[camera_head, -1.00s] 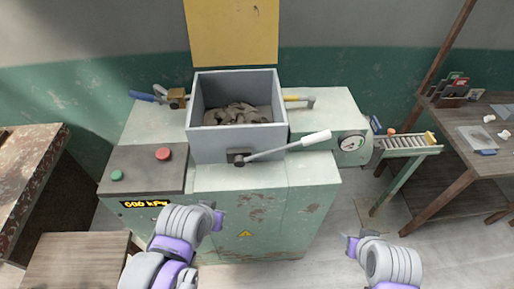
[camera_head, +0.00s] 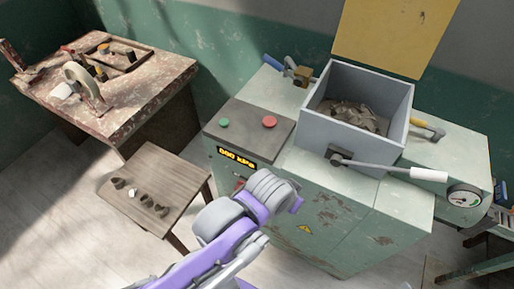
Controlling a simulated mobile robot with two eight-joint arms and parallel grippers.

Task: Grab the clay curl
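More clay scraps (camera_head: 352,115) lie heaped in the open grey metal box (camera_head: 340,158) on the green machine. My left arm reaches in from the bottom, with its gripper end (camera_head: 297,204) in front of the machine, right of the stool and apart from the clay pieces. Its fingers are not clear, and I see nothing held. My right gripper is out of view.
The green machine (camera_head: 330,215) has a green and a red button, a lit display and a white-handled lever (camera_head: 428,174) at the box front. A worn workbench (camera_head: 110,120) with tools stands behind the stool. Open floor (camera_head: 60,225) lies left of the stool.

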